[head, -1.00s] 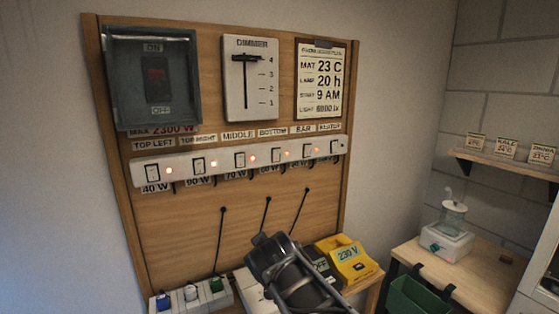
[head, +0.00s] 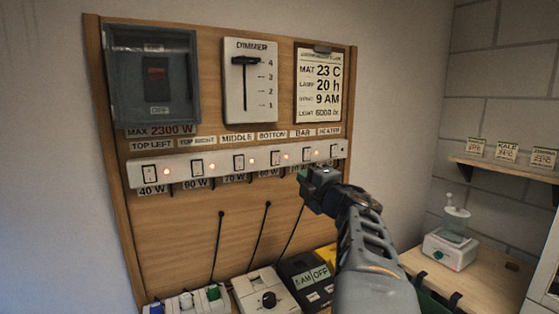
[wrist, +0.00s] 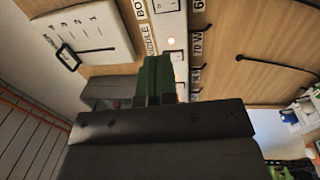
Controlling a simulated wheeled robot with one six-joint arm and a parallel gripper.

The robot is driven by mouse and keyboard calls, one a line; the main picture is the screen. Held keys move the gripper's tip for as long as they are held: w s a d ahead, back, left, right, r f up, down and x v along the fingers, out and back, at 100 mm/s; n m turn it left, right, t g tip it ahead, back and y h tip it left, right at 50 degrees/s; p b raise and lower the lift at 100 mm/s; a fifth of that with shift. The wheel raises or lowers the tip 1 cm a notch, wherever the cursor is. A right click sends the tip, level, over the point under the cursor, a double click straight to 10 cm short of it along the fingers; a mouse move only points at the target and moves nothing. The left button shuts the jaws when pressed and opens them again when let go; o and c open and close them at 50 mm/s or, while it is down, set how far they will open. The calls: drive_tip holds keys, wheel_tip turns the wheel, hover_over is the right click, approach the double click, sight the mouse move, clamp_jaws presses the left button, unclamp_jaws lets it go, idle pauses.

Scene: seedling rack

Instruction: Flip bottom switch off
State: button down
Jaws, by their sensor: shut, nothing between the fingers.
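The bottom switch (head: 275,158) is a small white rocker under the BOTTOM label (head: 271,135), on the white switch strip (head: 225,166). The small lamp to its right (head: 286,155) glows. In the wrist view, a switch beside the partly cut-off label starting "BO" (wrist: 165,6) shows at the top edge. My gripper (head: 304,174) is shut and empty, in front of the board just below the strip's right part in the head view. In the wrist view its dark green fingers (wrist: 155,75) overlap the strip near the MIDDLE label. I cannot tell whether they touch it.
The dimmer (head: 249,80) and a grey main switch box (head: 153,80) sit above the strip. Below stand a white box with a knob (head: 266,292), a dark timer (head: 307,280) and coloured plugs (head: 187,300). Cables hang on the board. A shelf (head: 500,165) is at right.

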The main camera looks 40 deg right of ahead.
sight(276, 155)
drive_tip(key=w+p, duration=0.1)
drive_tip(key=w, duration=0.3)
drive_tip(key=w+d+r+p, duration=0.1)
drive_tip(key=w, duration=0.4)
drive_tip(key=w+p, duration=0.1)
drive_tip(key=w, duration=0.4)
drive_tip(key=shift+d+r+p, duration=0.3)
drive_tip(key=shift+d, duration=0.1)
drive_tip(key=shift+s, duration=0.1)
drive_tip(key=shift+w+r, duration=0.15)
drive_tip(key=shift+w, duration=0.05)
drive_tip(key=shift+s, duration=0.2)
drive_tip(key=shift+s+a, duration=0.1)
drive_tip(key=shift+s, duration=0.2)
drive_tip(key=s+a+r+b, duration=0.1)
drive_tip(key=s, duration=1.2)
drive_tip(key=shift+a+r, duration=0.3)
drive_tip(key=shift+r, duration=0.05)
